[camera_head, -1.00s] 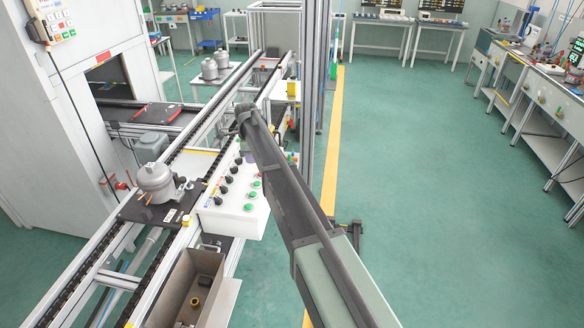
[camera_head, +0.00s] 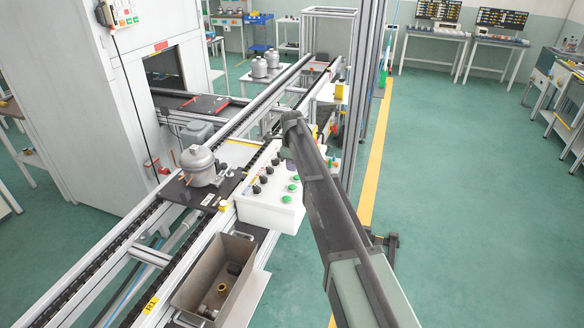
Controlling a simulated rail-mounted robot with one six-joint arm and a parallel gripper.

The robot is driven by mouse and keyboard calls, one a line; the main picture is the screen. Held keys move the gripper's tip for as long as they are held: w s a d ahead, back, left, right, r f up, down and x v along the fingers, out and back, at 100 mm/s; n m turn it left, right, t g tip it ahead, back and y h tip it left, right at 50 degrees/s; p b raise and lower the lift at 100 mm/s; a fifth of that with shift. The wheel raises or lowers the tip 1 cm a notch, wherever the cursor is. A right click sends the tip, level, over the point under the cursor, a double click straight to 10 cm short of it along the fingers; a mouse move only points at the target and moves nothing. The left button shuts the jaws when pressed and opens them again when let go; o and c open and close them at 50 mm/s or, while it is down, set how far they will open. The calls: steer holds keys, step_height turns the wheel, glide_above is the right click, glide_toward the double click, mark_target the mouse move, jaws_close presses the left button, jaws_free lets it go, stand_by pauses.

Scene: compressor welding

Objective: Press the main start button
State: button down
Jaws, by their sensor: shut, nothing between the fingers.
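A white control box (camera_head: 262,214) stands beside the conveyor, left of my arm. Its sloped top carries a row of black knobs (camera_head: 256,189) and several green buttons (camera_head: 286,199). I cannot tell which one is the main start button; labels are too small to read. My arm reaches from the lower right over the box's right side and hides part of its far end. My gripper (camera_head: 271,137) is a small dark shape at the arm's far end, above the far part of the box. It looks shut and empty, apart from the buttons.
A grey compressor (camera_head: 201,166) sits on a dark plate on the conveyor (camera_head: 140,232), left of the box. An open metal bin (camera_head: 190,291) is in front of the box. A tall frame post (camera_head: 366,100) stands behind my arm.

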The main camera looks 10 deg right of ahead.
mark_target(292, 187)
step_height(292, 187, down, 8)
steer(key=b, duration=0.5)
steer(key=shift+r+b, duration=0.25)
steer(key=shift+b, duration=0.1)
steer(key=shift+f+b, duration=0.7)
steer(key=shift+s+f+b, duration=0.1)
steer(key=shift+s+b, duration=0.2)
steer(key=shift+b, duration=0.15)
steer(key=shift+s, duration=0.25)
steer(key=shift+r, duration=0.2)
steer(key=shift+w+r+p, duration=0.15)
steer(key=shift+r+p, duration=0.3)
steer(key=shift+p, duration=0.4)
step_height(292, 187, up, 14)
steer(key=p, duration=1.4)
steer(key=shift+f, duration=0.2)
